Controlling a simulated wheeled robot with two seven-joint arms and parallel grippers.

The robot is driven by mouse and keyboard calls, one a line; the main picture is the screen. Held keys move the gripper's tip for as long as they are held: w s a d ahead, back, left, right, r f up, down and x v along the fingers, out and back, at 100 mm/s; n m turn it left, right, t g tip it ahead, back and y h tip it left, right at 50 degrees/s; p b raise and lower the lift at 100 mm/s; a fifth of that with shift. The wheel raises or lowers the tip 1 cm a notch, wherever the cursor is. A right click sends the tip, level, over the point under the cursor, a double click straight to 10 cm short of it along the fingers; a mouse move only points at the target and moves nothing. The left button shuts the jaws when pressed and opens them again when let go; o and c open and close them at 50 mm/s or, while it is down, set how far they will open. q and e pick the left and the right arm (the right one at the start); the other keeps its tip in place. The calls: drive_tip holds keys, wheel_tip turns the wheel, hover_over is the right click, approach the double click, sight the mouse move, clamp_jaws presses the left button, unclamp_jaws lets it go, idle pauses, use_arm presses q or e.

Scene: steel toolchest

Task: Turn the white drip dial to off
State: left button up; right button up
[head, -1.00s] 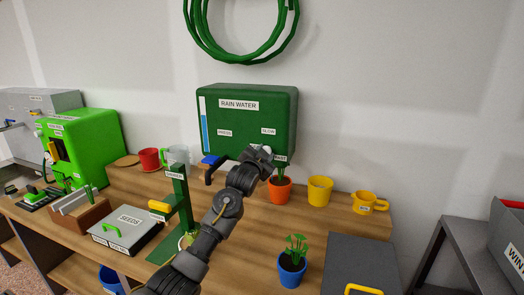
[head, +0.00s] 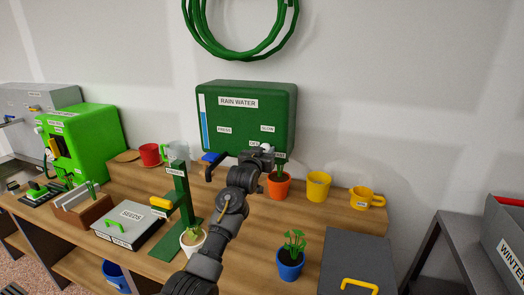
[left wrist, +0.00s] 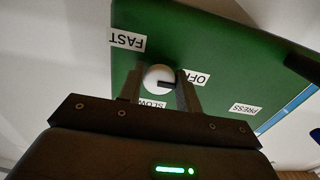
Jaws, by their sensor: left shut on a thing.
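The white drip dial (left wrist: 156,77) is on the front of the green rain water box (head: 228,148). My left gripper (head: 265,152) is at the lower right of that front, shut on the dial. In the left wrist view, its fingers lie on either side of the dial. A dark mark on the dial's face points toward the OFF label (left wrist: 197,78). The SLOW label (left wrist: 153,105) is partly covered by my gripper, and the FAST label (left wrist: 127,40) is clear. In the head view my gripper hides most of the dial. My right gripper is not in view.
A black spout with a blue lever (head: 212,158) is left of my gripper. An orange pot (head: 278,186) and yellow pot (head: 318,187) stand close below and right. A green stand (head: 183,195) and white pot (head: 193,239) are beside my forearm.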

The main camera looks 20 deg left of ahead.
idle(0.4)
use_arm(q)
drive_tip(key=o, duration=0.9)
drive_tip(key=shift+s+f, duration=0.1)
drive_tip(key=shift+s, duration=0.5)
drive_tip(key=s+b, duration=0.1)
drive_tip(key=s, duration=0.5)
drive_tip(key=s+b, duration=0.1)
drive_tip(key=s, duration=0.2)
drive_tip(key=shift+s+a+b, duration=0.3)
drive_tip(key=shift+a, duration=0.05)
